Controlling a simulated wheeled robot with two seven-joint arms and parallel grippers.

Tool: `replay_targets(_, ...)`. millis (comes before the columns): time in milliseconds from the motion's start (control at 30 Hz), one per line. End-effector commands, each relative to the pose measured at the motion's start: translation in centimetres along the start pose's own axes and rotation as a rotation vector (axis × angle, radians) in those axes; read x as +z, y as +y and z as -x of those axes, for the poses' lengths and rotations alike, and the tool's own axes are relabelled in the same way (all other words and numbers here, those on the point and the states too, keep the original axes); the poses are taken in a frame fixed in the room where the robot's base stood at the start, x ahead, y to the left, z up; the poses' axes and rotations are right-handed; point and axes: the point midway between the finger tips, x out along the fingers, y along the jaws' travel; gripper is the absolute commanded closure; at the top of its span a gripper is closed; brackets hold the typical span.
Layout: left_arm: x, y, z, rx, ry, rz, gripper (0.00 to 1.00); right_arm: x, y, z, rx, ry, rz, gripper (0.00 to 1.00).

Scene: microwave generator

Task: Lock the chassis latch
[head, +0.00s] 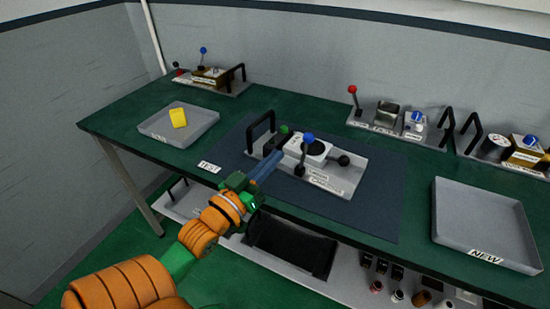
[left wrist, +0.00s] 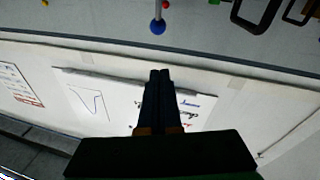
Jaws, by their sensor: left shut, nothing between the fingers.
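The chassis (head: 345,178) is a light grey plate on the dark mat, carrying a white block with a round dark top (head: 316,148). Which part is the latch I cannot tell for sure. My left gripper (head: 278,156) is shut and empty, its fingers pointing at the chassis's left part, just left of the blue-ball lever. In the left wrist view the shut fingertips (left wrist: 160,74) show, apart in the picture from a blue ball (left wrist: 157,27). My right gripper is not in view.
A black handle (head: 261,131) and a green knob (head: 284,129) are near my fingers. A grey tray with a yellow block (head: 178,118) is at left; an empty tray marked NEW (head: 485,252) is at right. Other units with levers and handles line the back.

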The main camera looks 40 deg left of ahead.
Motion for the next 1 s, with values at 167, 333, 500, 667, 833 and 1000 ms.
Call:
replay_targets(167, -0.7, -0.6, 2.6, 0.066, -0.037, -0.04, 1.0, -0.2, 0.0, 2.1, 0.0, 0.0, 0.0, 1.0)
replay_targets(333, -0.9, -0.8, 1.4, 0.063, -0.027, -0.041, 1.0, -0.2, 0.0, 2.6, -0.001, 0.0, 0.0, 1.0)
replay_targets(500, -1.0, -0.6, -2.3, 0.064, -0.026, -0.039, 1.0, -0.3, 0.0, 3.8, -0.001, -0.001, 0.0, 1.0)
replay_targets(667, -0.7, -0.4, -5.8, 0.063, -0.028, -0.039, 1.0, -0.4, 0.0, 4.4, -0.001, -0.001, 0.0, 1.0)
replay_targets(833, 1.2, -0.3, -8.3, 0.064, -0.033, -0.04, 1.0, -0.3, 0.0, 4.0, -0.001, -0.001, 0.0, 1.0)
replay_targets(1000, 2.5, -0.3, -9.5, 0.064, -0.032, -0.039, 1.0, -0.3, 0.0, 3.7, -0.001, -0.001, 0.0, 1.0)
